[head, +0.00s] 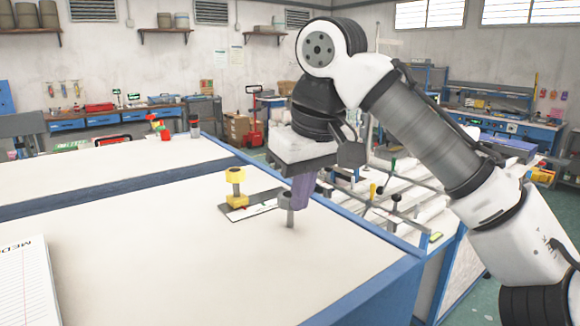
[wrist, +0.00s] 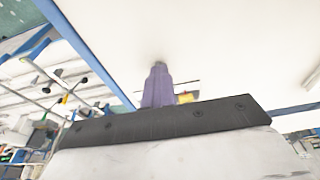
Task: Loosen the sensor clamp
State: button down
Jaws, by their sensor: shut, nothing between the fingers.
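The likely sensor clamp is a yellow-knobbed fitting (head: 236,190) standing upright on a dark flat plate (head: 262,200) on the white table. My gripper (head: 299,203) is shut and points down, right of the yellow knob and apart from it. Its purple fingers also show in the wrist view (wrist: 158,72). A short grey post (head: 287,202) with a thinner lower part shows right at my fingertips; I cannot tell whether they touch. In the wrist view, part of the yellow fitting (wrist: 186,97) shows just behind and right of the fingers, mostly hidden by the dark gripper body.
The white table (head: 150,260) has blue edges and much bare room in front and to the left. A notepad (head: 28,285) lies at the front left. A rack of grey rods with coloured handles (head: 385,200) stands beyond the table's right edge.

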jog(key=shift+w+d, duration=0.65)
jog(key=shift+d, duration=0.1)
jog(key=shift+s+d, duration=0.15)
jog(key=shift+d, duration=0.2)
dwell(0.3)
jog(key=w+v, duration=0.1)
jog(key=v, duration=0.4)
jog(key=shift+a+r, duration=0.35)
jog(key=shift+r, duration=0.2)
